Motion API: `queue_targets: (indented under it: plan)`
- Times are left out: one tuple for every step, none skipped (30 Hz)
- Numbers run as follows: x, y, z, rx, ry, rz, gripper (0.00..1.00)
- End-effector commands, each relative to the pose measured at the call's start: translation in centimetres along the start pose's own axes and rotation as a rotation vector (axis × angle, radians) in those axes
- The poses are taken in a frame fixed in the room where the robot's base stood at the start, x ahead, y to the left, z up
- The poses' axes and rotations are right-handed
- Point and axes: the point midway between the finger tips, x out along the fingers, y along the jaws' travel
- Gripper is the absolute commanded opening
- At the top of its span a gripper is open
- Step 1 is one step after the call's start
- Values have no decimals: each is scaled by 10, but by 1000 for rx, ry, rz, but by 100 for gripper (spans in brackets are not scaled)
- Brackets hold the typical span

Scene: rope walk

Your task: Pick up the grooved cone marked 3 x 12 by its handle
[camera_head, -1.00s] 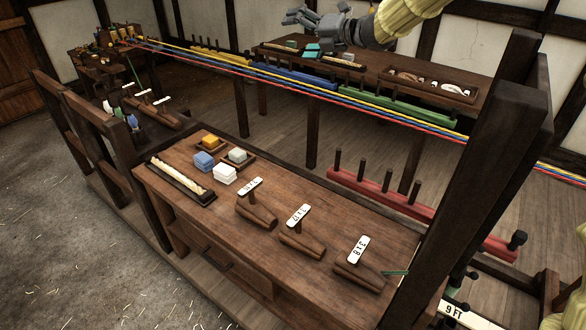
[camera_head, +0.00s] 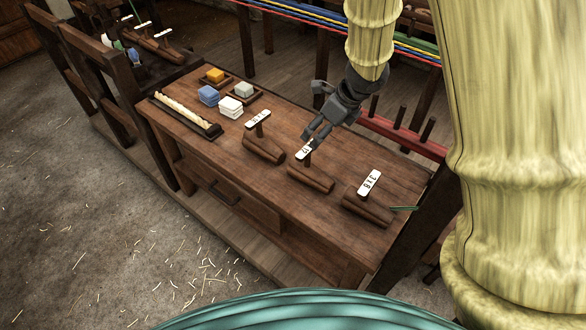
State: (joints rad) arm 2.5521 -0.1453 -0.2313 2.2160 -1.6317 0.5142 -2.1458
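Three grooved wooden cones lie on the bench top, each with an upright handle bearing a white label. The middle cone (camera_head: 311,178) has a label (camera_head: 303,152) partly covered by my gripper; in the earlier view it seems to end in 12. The right cone (camera_head: 367,207) is marked 3 x 8. The left cone (camera_head: 263,149) has a label too small to read surely. My gripper (camera_head: 316,132) points down at the middle cone's handle, with its fingers apart and overlapping the label's top in this view. Whether it touches the handle cannot be told. It holds nothing visible.
The bench (camera_head: 230,165) also bears a dark tray (camera_head: 213,131) with pale strands, and blue, white and yellow blocks at its left. A red rail with pegs (camera_head: 395,130) stands behind. A dark post rises at the right end. Straw litters the open floor.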

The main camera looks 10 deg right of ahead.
Motion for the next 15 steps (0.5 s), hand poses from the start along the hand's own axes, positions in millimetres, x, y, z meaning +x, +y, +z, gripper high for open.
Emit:
queue_targets:
  plan:
    - [3,3,-6,-6,12,3,100]
    - [5,4,-8,-8,15,5,100]
    - [9,5,-9,-9,18,6,100]
    - [13,5,-9,-10,19,6,100]
    - [16,5,-9,-11,19,6,100]
    - [22,5,-8,-10,18,6,100]
    - [26,5,-8,-9,17,6,100]
    - [30,5,-8,-10,18,7,100]
    - [35,5,-8,-9,17,7,100]
    - [39,5,-7,-10,16,7,100]
    - [42,6,-8,-11,16,7,100]
    - [46,6,-8,-9,16,7,100]
    - [49,6,-8,-10,16,7,100]
    - [51,6,-8,-11,16,7,100]
    - [53,6,-7,-11,16,6,100]
